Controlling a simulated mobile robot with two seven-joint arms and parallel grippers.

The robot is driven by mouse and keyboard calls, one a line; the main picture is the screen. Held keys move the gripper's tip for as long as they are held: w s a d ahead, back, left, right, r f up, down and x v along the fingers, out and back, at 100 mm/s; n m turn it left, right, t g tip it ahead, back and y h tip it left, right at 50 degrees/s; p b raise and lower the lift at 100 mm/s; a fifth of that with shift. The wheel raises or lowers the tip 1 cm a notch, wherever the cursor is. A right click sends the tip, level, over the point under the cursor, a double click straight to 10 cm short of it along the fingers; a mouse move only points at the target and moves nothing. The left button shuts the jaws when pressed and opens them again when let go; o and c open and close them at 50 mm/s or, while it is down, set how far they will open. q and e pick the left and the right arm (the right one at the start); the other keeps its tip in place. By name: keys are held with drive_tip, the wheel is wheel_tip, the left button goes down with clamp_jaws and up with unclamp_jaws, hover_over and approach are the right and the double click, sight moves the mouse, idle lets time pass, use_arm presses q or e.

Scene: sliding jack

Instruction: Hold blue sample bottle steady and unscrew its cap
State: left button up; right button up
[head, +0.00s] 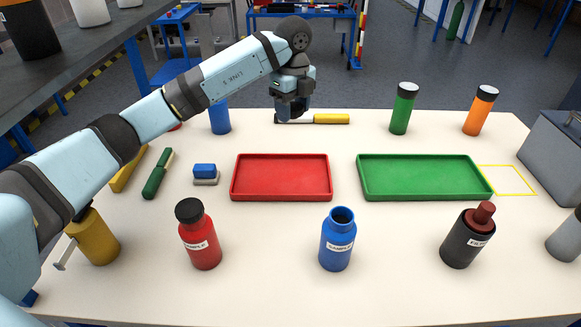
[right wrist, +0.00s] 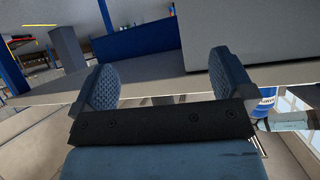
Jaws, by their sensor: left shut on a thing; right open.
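The blue sample bottle (head: 337,247) stands upright near the table's front edge in the head view. Its mouth is open, with no cap on it. My left gripper (head: 291,108) is at the far side of the table, well behind and to the left of the bottle. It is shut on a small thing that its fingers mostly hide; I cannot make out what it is. My right gripper (right wrist: 172,84) shows only in the right wrist view. Its two pads are wide apart with nothing between them.
A red tray (head: 281,197) and a green tray (head: 425,195) lie empty behind the bottle. A red bottle (head: 201,245) and a black bottle (head: 463,245) flank it. A yellow-handled tool (head: 331,119) lies by my left gripper. A grey box (head: 556,150) stands right.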

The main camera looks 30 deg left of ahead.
sight(293, 178)
use_arm(q)
drive_tip(key=shift+w, duration=0.15)
drive_tip(key=shift+f, duration=0.45)
wheel_tip(293, 178, down, 19)
drive_tip(key=b, duration=0.2)
drive_tip(key=shift+b, duration=0.4)
drive_tip(key=shift+r, duration=0.1)
use_arm(e)
drive_tip(key=shift+w+a+r+t, duration=0.1)
drive_tip(key=shift+w+a+t, duration=0.15)
drive_tip(key=shift+t, duration=0.05)
use_arm(q)
drive_tip(key=o, duration=1)
use_arm(e)
drive_tip(key=shift+f, duration=0.2)
